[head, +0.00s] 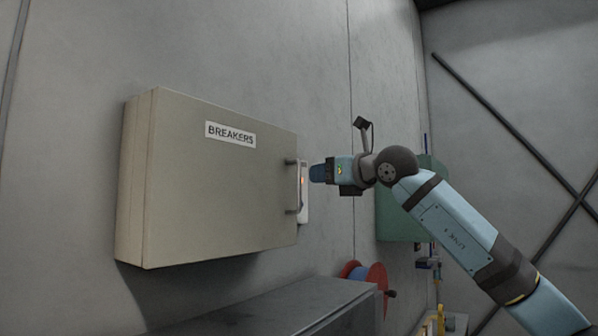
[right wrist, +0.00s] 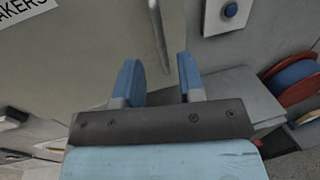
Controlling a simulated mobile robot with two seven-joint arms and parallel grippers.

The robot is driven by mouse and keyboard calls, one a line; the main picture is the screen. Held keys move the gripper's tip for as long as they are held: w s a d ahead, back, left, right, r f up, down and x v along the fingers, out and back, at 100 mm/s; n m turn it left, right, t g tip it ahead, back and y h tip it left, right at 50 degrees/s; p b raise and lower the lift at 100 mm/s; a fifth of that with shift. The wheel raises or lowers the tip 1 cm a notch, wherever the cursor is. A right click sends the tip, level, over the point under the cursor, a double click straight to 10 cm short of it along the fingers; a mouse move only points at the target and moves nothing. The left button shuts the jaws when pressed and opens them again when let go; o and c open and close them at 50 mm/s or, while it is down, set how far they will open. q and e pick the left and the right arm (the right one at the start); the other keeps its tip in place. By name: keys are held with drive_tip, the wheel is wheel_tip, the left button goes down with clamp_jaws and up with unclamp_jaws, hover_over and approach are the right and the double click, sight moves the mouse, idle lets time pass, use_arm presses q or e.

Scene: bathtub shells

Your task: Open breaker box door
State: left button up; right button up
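The beige breaker box (head: 215,195) hangs on the grey wall in the head view. Its door, labelled BREAKERS (head: 230,134), looks shut. A vertical bar handle (head: 298,188) on two dark mounts is at the door's right edge; the bar also shows in the right wrist view (right wrist: 158,38). My right gripper (head: 314,174) is just right of the handle. In the right wrist view its two blue fingers (right wrist: 161,82) are apart with nothing between them. The bar lies beyond the fingertips and seems not to touch them. My left gripper is in neither view.
A white plate with a blue button (right wrist: 230,10) is on the wall right of the box. Below stand a grey cabinet (head: 270,308) and a red reel with blue cable (head: 374,280). A green box (head: 392,218) is behind my right arm.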

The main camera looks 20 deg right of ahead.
sight(300, 176)
drive_tip(key=p+x, duration=0.2)
drive_tip(key=x, duration=0.4)
drive_tip(key=shift+w+a+r, duration=0.15)
drive_tip(key=shift+w+a, duration=0.05)
drive_tip(key=shift+w, duration=0.1)
drive_tip(key=shift+w+a+p, duration=0.3)
drive_tip(key=shift+w+p, duration=0.15)
drive_tip(key=shift+w, duration=0.25)
drive_tip(key=shift+c, duration=0.2)
